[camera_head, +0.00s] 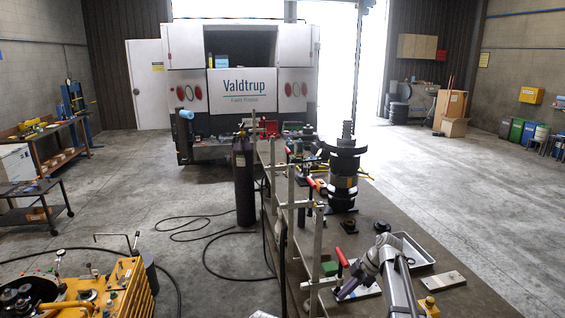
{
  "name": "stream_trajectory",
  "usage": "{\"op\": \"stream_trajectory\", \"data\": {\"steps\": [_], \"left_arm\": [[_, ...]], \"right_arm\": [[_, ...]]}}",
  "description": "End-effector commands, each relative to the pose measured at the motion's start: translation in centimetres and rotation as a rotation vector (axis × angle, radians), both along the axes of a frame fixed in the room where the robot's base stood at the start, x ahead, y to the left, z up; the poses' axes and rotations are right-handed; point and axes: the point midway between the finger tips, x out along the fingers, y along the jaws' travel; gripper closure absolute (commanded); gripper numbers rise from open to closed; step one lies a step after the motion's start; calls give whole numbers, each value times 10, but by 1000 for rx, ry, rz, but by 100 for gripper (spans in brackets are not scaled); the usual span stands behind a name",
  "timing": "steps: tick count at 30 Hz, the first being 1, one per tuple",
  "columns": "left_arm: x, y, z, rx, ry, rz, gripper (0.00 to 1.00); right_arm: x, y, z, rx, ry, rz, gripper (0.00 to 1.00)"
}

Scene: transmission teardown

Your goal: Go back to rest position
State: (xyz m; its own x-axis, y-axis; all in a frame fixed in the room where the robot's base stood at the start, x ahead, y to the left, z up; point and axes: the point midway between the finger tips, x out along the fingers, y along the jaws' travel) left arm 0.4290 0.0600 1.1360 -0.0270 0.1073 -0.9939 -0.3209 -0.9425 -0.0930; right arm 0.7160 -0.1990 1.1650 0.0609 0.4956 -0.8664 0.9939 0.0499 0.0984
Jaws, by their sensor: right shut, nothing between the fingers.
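My right arm reaches in from the bottom right and bends down to the left over the workbench (455,298). My right gripper (346,292) is at the near part of the bench, low over a pale plate. It is shut and holds nothing that I can see. Its fingertips are small and partly hard to make out. My left gripper is not in view. The dark transmission shaft assembly (344,175) stands upright on the bench, well behind my right gripper.
A grey tray (412,252) and a light block (443,281) lie to the right. A dark gas cylinder (244,180) stands left of the bench. Open floor (500,200) lies right.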

Motion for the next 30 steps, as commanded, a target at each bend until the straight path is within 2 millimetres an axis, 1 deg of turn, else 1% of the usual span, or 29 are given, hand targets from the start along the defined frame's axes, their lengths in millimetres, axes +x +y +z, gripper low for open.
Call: {"op": "stream_trajectory", "data": {"steps": [1, 2, 5, 6, 8, 9, 13, 15, 18, 21, 24, 27, 30], "left_arm": [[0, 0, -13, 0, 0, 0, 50], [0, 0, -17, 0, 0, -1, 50], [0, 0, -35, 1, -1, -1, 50], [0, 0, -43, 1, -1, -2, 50], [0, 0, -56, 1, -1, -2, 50], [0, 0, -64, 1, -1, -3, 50], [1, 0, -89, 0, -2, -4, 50], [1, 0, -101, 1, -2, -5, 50], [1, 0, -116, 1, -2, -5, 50], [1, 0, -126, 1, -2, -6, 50], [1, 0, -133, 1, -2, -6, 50], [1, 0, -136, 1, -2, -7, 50], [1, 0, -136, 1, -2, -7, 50]], "right_arm": [[-18, 17, -15, -21, 41, -35, 100], [-26, 25, -21, -35, 67, -64, 100], [-61, 55, -46, -100, 166, -184, 100], [-78, 67, -57, -133, 208, -246, 100], [-104, 85, -74, -189, 265, -348, 100], [-121, 95, -84, -225, 298, -419, 100], [-177, 119, -115, -341, 369, -662, 100], [-204, 128, -129, -394, 385, -795, 100], [-238, 135, -145, -452, 387, -970, 100], [-262, 138, -156, -485, 374, -1114, 100], [-277, 138, -162, -501, 359, -1218, 100], [-285, 139, -164, -507, 348, -1278, 100], [-287, 138, -164, -509, 344, -1304, 100]]}}
